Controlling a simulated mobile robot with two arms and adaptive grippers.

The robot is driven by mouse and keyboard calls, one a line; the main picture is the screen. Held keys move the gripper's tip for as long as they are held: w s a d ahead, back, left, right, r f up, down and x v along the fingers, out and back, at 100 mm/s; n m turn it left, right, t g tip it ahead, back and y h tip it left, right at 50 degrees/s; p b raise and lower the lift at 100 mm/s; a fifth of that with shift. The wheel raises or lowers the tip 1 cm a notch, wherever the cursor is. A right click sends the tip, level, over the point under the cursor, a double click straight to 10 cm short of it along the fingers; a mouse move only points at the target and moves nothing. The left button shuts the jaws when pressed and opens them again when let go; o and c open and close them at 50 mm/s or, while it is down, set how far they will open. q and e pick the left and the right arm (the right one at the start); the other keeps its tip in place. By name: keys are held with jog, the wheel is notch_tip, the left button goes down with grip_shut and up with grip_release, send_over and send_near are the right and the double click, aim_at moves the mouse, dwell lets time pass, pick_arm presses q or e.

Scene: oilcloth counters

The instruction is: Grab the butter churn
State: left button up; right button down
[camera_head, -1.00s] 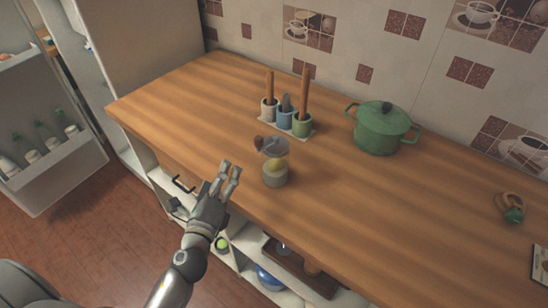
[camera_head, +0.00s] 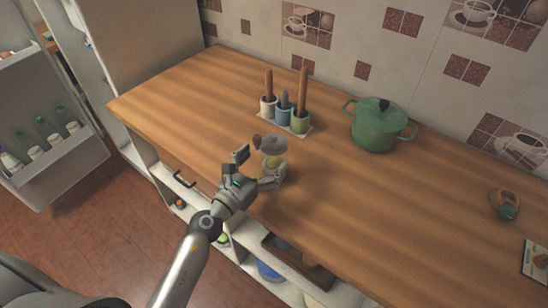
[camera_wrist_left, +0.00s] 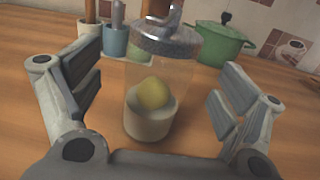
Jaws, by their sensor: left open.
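The butter churn (camera_head: 273,152) is a clear glass jar with a grey metal lid and a crank on top. It stands upright on the wooden counter near its front edge. In the left wrist view the churn (camera_wrist_left: 152,95) shows a yellow lump in a pale filling, between my two fingers. My left gripper (camera_head: 256,168) is open, close in front of the churn in the head view. In the left wrist view the left gripper (camera_wrist_left: 157,100) has a finger on each side of the jar, with gaps to the glass. My right gripper is out of view.
Behind the churn stands a holder with several coloured cups (camera_head: 284,117) of utensils. A green lidded pot (camera_head: 380,128) stands to the right rear. An open fridge door (camera_head: 45,160) is at the left.

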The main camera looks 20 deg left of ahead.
aim_at(274, 148)
pick_arm(q)
jog(key=x, duration=0.5)
jog(key=shift+p, duration=0.35)
jog(key=shift+s+r, duration=0.1)
jog(key=shift+c, duration=0.4)
jog(key=c, duration=1.4)
jog(key=shift+r, duration=0.1)
jog(key=shift+c, duration=0.8)
jog(key=shift+r, duration=0.1)
